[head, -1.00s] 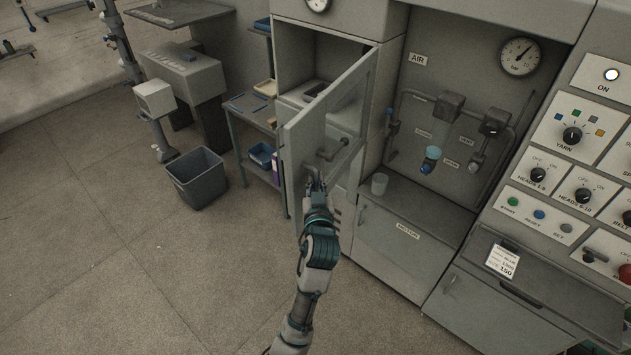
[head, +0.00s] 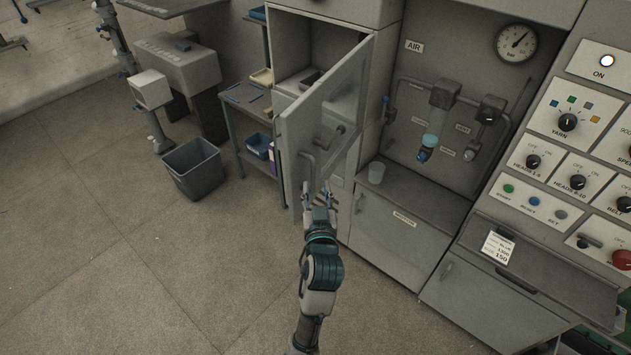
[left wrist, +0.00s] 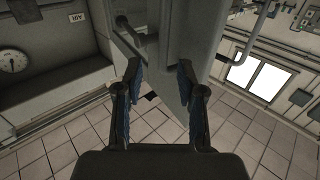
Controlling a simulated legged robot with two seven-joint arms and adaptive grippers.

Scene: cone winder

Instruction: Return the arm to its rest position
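My left arm reaches up from the bottom of the head view. Its gripper (head: 318,192) is just below the handle of the open cabinet door (head: 320,115). In the left wrist view the two fingers (left wrist: 160,75) stand well apart with nothing held between them. The door's edge (left wrist: 172,65) shows beyond the fingertips there. The door handle (head: 322,155) appears clear of the fingers; the exact gap is hard to judge. My right gripper is in neither view.
A control panel (head: 575,130) with knobs and an air-regulator bay with a pressure gauge (head: 516,43) stand to the right. A grey bin (head: 193,170) and a side table (head: 245,98) are to the left. The floor (head: 130,270) at the lower left is clear.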

